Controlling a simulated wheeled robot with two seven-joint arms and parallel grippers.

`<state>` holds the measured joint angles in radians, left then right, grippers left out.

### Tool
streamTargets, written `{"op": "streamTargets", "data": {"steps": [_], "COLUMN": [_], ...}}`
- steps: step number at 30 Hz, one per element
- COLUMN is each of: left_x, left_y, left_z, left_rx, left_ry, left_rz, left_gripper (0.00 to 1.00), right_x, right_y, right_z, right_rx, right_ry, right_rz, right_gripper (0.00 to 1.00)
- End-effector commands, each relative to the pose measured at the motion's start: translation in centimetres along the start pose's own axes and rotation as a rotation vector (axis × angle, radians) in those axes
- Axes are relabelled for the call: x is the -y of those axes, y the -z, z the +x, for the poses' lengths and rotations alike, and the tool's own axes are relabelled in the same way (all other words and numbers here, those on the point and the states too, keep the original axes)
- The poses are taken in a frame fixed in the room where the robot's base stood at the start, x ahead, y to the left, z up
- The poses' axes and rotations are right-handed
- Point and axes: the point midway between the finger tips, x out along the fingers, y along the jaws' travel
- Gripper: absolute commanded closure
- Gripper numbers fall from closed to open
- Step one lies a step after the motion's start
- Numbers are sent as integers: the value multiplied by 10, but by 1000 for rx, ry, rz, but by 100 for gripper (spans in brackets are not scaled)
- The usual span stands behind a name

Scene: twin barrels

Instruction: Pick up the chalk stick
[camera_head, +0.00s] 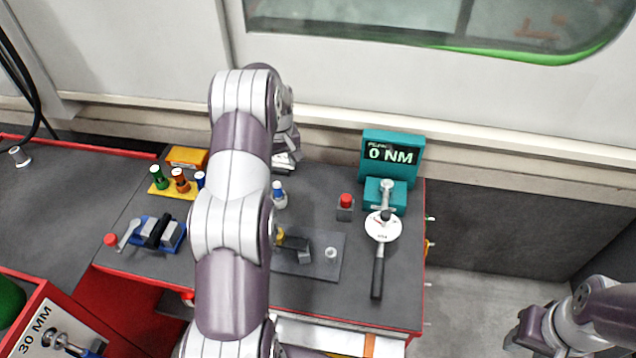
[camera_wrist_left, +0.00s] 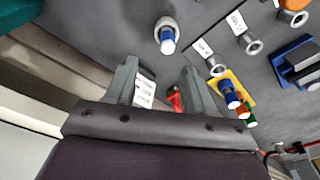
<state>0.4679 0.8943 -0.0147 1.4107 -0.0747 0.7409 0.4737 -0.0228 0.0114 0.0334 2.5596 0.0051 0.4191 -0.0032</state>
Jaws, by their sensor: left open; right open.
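I cannot pick out a chalk stick with certainty. A small white round piece (camera_head: 330,253) on a dark plate (camera_head: 305,268) is too small to identify. A white-and-blue upright piece (camera_head: 279,194) stands near the bench middle; it also shows in the left wrist view (camera_wrist_left: 167,40), in a pale ring. My left gripper (camera_head: 287,162) is open near the back of the bench, behind that piece. In the left wrist view its fingers (camera_wrist_left: 162,90) are apart and hold nothing; a printed white label shows between them. My right gripper (camera_head: 522,335) is open at the lower right, off the bench.
A yellow rack (camera_head: 158,190) with coloured-top pieces and a blue holder (camera_head: 172,236) stand at the left. My left arm hides part of the bench.

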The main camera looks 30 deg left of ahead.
Motion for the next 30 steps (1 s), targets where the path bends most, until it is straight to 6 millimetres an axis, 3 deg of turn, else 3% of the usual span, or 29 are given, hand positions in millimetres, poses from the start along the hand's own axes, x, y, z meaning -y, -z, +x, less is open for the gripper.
{"op": "streamTargets", "data": {"steps": [6, 18, 21, 27, 28, 30], "left_x": [1, 0, 0, 0, 0, 0], "left_y": [-2, 3, 3, 4, 3, 3], "left_z": [48, 110, 120, 122, 122, 122], "left_rx": [5, 4, 3, 1, 2, 2], "left_ry": [3, 2, 1, 0, 1, 1], "left_rz": [-10, -8, -8, -7, -7, -7], "left_gripper": [46, 46, 46, 46, 53, 76], "right_x": [0, 0, 0, 0, 0, 0], "right_y": [1, 3, 3, 3, 3, 3], "right_z": [-9, -24, -25, -24, -24, -24], "right_rx": [0, 0, 0, 0, 0, 0], "right_ry": [0, 0, 0, 0, 0, 0], "right_rz": [0, 0, 0, 0, 0, 0], "right_gripper": [57, 57, 57, 57, 57, 57]}}
